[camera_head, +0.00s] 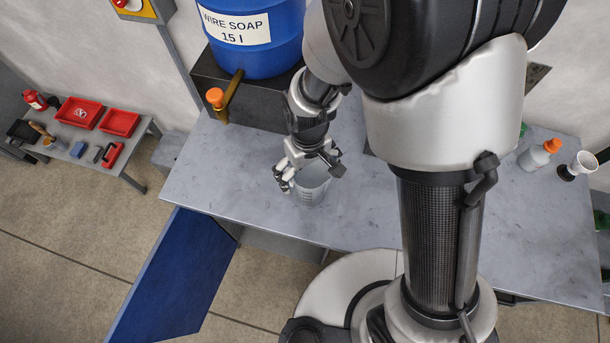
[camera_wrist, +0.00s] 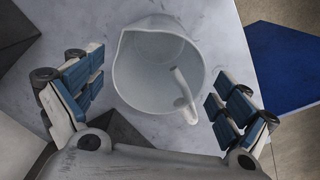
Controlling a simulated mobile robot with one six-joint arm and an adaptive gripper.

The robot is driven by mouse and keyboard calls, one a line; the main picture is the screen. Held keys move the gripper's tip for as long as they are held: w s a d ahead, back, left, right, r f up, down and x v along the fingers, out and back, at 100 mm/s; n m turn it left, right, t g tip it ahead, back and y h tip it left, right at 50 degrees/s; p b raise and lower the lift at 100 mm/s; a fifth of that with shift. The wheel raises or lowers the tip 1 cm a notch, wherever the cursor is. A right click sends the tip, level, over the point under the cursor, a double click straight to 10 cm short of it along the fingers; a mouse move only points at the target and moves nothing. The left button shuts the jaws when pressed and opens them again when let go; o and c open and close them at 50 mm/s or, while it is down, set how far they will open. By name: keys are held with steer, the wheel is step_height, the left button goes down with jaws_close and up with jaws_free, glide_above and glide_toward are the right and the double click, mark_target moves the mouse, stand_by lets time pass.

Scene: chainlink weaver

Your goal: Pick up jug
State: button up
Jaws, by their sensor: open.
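The jug (camera_head: 313,187) is a translucent, pale grey measuring jug with marks on its side. It stands upright on the grey table below my gripper (camera_head: 309,173). In the wrist view the jug (camera_wrist: 150,75) is seen from above, and its inside looks empty. Its handle (camera_wrist: 184,92) points toward the lower right, near the right finger. My gripper (camera_wrist: 157,100) is open, with blue-padded fingers on either side of the jug's near part. I see a gap on the left side; on the right the handle end is close to the finger, and I cannot tell whether they touch.
A blue soap barrel (camera_head: 255,45) with an orange-knobbed tap (camera_head: 217,98) stands on a dark block behind and left of the jug. A spray bottle (camera_head: 540,152) and a white cup-like item (camera_head: 580,165) are at the right. The table (camera_head: 220,185) left of the jug is clear.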

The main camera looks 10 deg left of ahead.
steer(key=b, duration=0.2)
glide_above(308, 179)
steer(key=s, duration=0.3)
steer(key=f, duration=0.5)
steer(key=shift+d+f, duration=0.1)
steer(key=shift+d, duration=0.1)
steer(key=c, duration=1.2)
